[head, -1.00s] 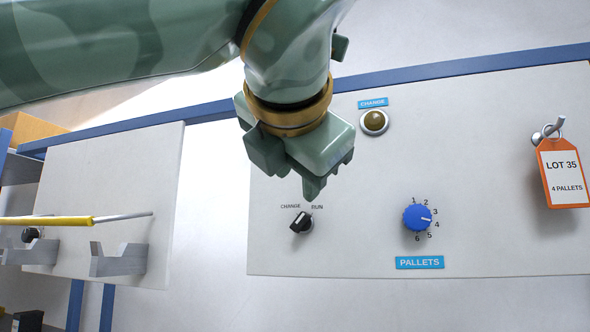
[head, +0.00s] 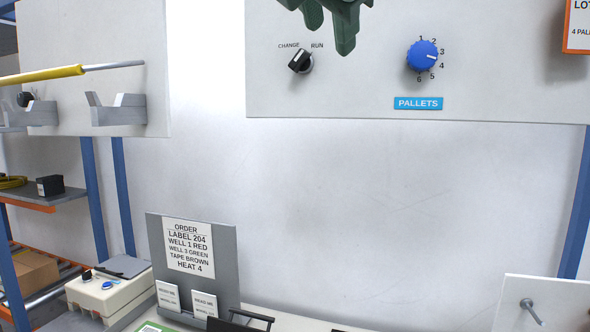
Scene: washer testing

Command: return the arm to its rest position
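My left gripper (head: 329,38) is at the top edge of the head view, in front of the upper white panel (head: 330,95). Two green finger ends hang down with a gap between them, and nothing shows in the gap. The rest of the gripper and its arm are out of the picture. The gripper is clear of the black CHANGE/RUN switch (head: 299,60), whose handle slants up to the right, and of the blue PALLETS knob (head: 422,55). My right gripper is not in view.
A grey order stand (head: 225,255) rises from the bench below. An orange tag (head: 580,45) hangs at upper right. The wall area in the middle is empty.

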